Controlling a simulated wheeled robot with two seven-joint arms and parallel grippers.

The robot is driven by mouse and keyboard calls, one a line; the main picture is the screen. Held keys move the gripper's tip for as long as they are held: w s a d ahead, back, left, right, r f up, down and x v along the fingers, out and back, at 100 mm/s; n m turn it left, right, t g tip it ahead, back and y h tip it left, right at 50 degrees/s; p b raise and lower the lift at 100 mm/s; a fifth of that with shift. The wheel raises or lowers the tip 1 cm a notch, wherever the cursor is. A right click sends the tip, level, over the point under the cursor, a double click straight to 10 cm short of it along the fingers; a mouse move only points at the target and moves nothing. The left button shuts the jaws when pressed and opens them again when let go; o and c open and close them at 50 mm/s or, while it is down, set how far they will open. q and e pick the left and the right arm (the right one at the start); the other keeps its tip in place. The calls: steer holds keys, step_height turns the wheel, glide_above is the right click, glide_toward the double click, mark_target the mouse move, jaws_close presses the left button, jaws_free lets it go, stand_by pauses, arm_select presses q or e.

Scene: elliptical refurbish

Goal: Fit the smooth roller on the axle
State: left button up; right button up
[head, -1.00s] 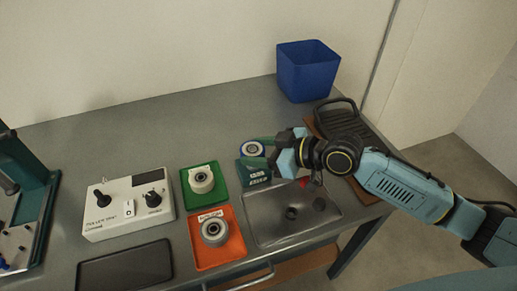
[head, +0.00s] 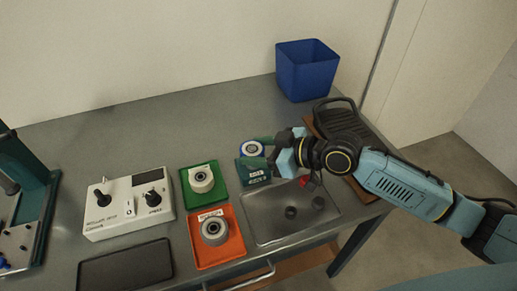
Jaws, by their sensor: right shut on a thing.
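My right gripper (head: 268,149) reaches in from the right and is shut on a small white ring with a blue rim (head: 252,148), above a dark green labelled block (head: 254,173). The contact is small and partly hidden by the gripper. A pale roller (head: 202,176) sits on the green tray (head: 187,203). A grey roller (head: 214,228) sits on the orange tray (head: 208,260). I cannot tell which roller is the smooth one, and I cannot make out the axle. My left gripper is not in view.
A white control box (head: 128,206) with knobs stands left of the trays, with a dark flat pad (head: 125,268) before it. A metal tray (head: 275,230) holds small dark parts. A green machine (head: 35,205) stands at far left. A blue bin (head: 307,72) stands at the back.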

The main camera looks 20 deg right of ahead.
steer(key=shift+f+b, duration=0.35)
steer(key=shift+f, duration=0.15)
steer(key=o, duration=0.8)
steer(key=shift+c, duration=0.2)
steer(key=p+v, duration=0.2)
steer(key=v, duration=0.9)
stand_by(0.3)
